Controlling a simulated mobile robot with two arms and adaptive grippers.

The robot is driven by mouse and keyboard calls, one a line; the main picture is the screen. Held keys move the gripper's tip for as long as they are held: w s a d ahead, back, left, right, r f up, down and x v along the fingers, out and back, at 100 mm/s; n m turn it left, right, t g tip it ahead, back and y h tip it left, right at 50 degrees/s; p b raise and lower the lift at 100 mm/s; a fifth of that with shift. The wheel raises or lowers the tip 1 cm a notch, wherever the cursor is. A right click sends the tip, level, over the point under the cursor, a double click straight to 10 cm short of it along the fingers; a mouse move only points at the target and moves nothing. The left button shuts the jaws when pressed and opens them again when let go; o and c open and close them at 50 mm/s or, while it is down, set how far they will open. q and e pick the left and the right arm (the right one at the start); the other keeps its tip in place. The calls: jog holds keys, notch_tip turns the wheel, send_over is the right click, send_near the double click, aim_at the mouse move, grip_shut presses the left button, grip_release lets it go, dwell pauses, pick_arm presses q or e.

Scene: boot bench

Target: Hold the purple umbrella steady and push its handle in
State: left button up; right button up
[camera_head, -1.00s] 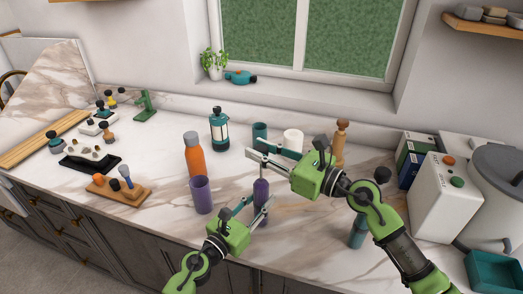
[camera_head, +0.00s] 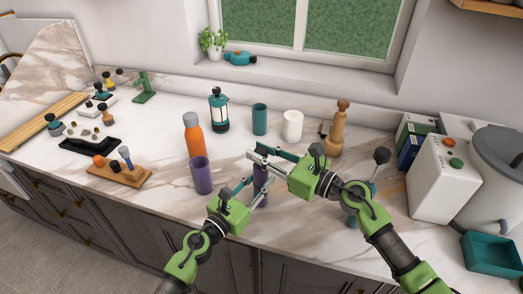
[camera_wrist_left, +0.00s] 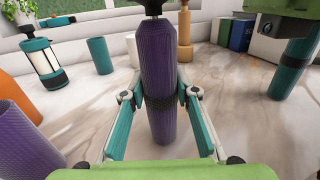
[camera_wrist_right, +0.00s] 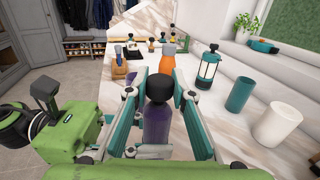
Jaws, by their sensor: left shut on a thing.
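The purple umbrella (camera_head: 261,178) stands upright near the front of the counter, with a dark band and a black knob handle (camera_wrist_right: 159,88) on top. My left gripper (camera_wrist_left: 160,98) is shut around its body at the band, as the left wrist view shows the umbrella (camera_wrist_left: 158,55) between its fingers. My right gripper (camera_head: 252,153) is at the umbrella's top, coming from the right. In the right wrist view its fingers are apart, one on each side of the knob. I cannot tell if they touch it. The umbrella's lower part is partly hidden in the head view.
A purple cup (camera_head: 202,176) and an orange bottle (camera_head: 194,138) stand left of the umbrella. A teal cup (camera_head: 260,120), a white cup (camera_head: 293,125) and a wooden mill (camera_head: 338,130) stand behind. A teal umbrella (camera_wrist_left: 296,62) stands to the right.

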jog(key=o, duration=0.5)
jog(key=shift+f, duration=0.35)
jog(key=shift+c, duration=0.2)
jog(key=shift+r, duration=0.1)
jog(key=v, duration=1.2)
pick_arm(q)
jog(key=o, duration=1.4)
jog(key=shift+c, duration=0.2)
